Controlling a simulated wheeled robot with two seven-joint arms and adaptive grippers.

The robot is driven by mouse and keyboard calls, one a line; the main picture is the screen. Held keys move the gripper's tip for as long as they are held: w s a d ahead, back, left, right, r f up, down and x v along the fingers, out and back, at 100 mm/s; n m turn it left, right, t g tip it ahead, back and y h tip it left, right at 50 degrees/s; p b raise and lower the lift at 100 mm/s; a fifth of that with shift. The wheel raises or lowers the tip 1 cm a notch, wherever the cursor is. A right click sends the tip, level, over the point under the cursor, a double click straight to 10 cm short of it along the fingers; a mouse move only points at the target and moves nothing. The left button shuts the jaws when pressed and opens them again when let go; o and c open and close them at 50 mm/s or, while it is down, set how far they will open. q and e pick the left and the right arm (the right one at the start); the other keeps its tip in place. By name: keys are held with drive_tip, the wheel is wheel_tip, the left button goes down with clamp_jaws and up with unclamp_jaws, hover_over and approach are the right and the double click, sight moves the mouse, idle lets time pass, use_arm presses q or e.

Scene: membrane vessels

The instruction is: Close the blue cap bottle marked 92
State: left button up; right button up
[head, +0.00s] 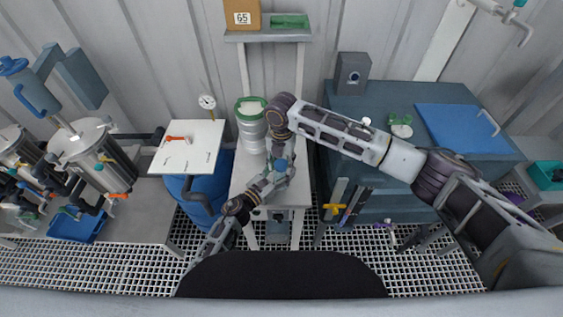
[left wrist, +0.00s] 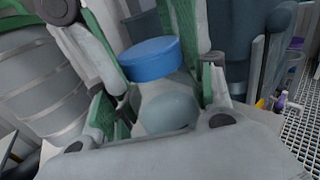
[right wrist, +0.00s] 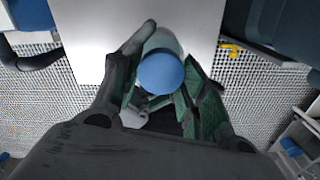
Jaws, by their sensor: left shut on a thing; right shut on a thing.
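A small clear bottle (left wrist: 168,108) with a blue cap (left wrist: 152,58) is between my two grippers over the narrow white table. The blue cap shows in the head view (head: 281,163) and from above in the right wrist view (right wrist: 161,71). My left gripper (head: 275,180) is shut on the bottle's body from the front. My right gripper (head: 281,150) comes down from above and is shut on the blue cap. The cap sits over the bottle's mouth; whether it is fully tight cannot be told. No number 92 is readable, and the fingers hide parts of the bottle.
A metal keg-like vessel with a green rim (head: 250,122) stands close left of the grippers. A white board with a red-handled part (head: 186,148) is further left. A blue-grey bench (head: 385,105) is at right. A box marked 65 (head: 242,17) is on the shelf.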

drive_tip(key=shift+s+d+f, duration=0.1)
drive_tip(key=shift+d+f, duration=0.15)
drive_tip(key=shift+f, duration=0.5)
drive_tip(key=o, duration=0.5)
drive_tip(key=shift+o, duration=0.5)
drive_tip(key=shift+a, duration=0.1)
drive_tip(key=shift+o, duration=1.2)
